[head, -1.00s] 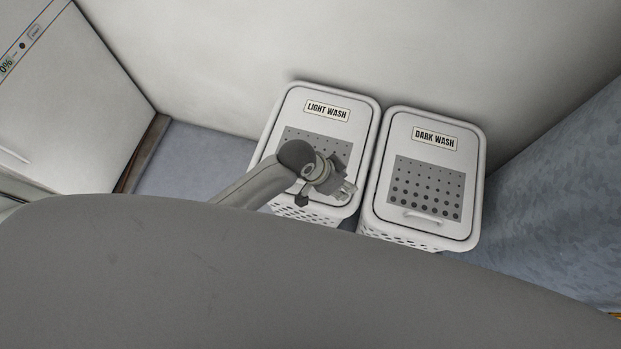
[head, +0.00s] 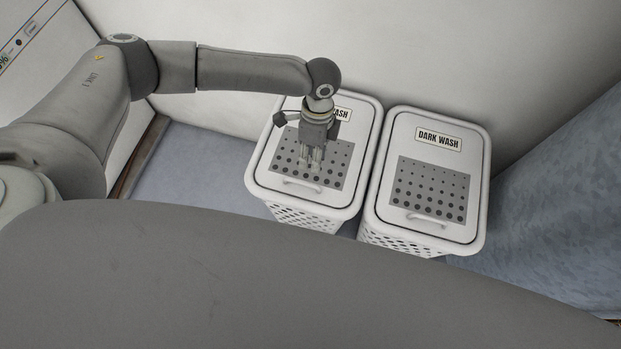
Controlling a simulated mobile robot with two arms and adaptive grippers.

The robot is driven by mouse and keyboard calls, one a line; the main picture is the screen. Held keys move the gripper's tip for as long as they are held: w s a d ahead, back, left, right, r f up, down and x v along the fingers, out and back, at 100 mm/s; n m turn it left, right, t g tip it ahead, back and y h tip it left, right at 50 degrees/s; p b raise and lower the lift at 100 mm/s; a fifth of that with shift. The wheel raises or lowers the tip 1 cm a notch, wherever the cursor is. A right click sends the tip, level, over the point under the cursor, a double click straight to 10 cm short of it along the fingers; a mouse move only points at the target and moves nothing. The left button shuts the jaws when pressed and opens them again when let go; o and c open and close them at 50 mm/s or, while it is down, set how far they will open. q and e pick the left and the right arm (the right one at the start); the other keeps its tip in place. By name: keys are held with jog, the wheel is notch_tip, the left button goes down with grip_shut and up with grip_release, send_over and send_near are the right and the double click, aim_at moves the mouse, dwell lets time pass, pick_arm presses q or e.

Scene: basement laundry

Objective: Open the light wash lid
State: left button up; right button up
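The light wash hamper (head: 300,217) is a white perforated basket at the middle of the head view. Its lid (head: 268,178) is closed, with a grey dotted panel and a small handle (head: 302,187) near the front edge. My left gripper (head: 311,168) is over the lid, pointing down just behind the handle and apart from it. It hides part of the "LIGHT WASH" label (head: 341,113). The fingers look close together and hold nothing visible; their gap is too small to judge. My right gripper is not in view.
The dark wash hamper (head: 405,240) stands close on the right, its lid (head: 385,195) closed. A white wall is behind both. A white appliance (head: 22,75) is at the far left. Bare floor (head: 195,165) shows left of the hampers.

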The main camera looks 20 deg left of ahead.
pick_arm(q)
send_over(310, 180)
jog(key=s, duration=0.2)
jog(key=f, duration=1)
jog(key=shift+s+d+f, duration=0.15)
jog(key=shift+d+f, duration=0.05)
jog(key=shift+d, duration=0.15)
grip_shut()
